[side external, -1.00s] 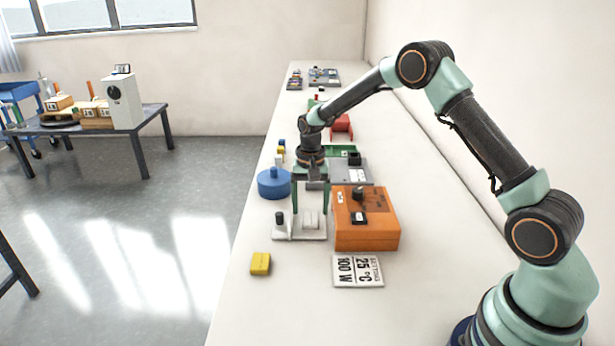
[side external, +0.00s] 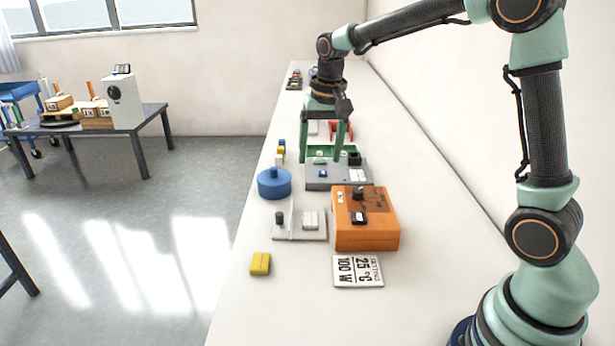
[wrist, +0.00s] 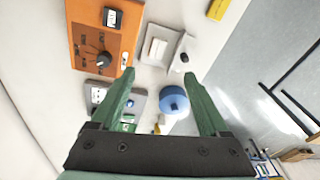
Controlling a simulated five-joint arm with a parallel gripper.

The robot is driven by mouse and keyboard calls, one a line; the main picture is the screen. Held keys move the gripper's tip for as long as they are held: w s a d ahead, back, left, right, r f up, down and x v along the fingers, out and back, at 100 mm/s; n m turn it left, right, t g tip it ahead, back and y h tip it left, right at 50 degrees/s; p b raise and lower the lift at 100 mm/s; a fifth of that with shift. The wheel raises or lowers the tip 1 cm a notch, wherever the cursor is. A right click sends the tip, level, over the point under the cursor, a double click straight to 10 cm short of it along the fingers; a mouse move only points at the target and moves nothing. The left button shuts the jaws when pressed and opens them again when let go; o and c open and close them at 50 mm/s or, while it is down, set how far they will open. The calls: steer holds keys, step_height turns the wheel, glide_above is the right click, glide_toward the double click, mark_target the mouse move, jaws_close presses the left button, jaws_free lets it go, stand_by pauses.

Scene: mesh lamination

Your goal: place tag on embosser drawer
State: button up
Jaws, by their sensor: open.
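My gripper (side external: 322,160) is open, with its green fingers pointing down around the grey box (side external: 312,184) and the green tray-like part (side external: 348,149) behind it. Nothing is held between the fingers in the wrist view (wrist: 164,100). The grey box carries a black knob, a white label and a small blue piece (side external: 323,174). It also shows in the wrist view (wrist: 136,103), partly behind a finger. A white plate (side external: 289,235) nearer the camera carries a dark knob and a pale block (side external: 311,219). I cannot tell which piece is the tag or which part is the embosser drawer.
An orange box (side external: 367,235) stands beside the white plate. A blue round container (side external: 274,184) is near the bench's left edge. A yellow block (side external: 260,263) and a printed card (side external: 357,271) lie in front. A red stand (side external: 347,131) is farther back. Bench is clear along the right.

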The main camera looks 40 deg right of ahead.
steer(key=s+a+r+n+t, duration=0.2)
steer(key=s+n, duration=0.1)
steer(key=s, duration=0.5)
steer(key=s+a+r+n+t, duration=0.1)
steer(key=s+r+n+t, duration=0.1)
steer(key=s, duration=0.6)
steer(key=shift+s+a+n, duration=0.35)
steer(key=shift+n, duration=0.45)
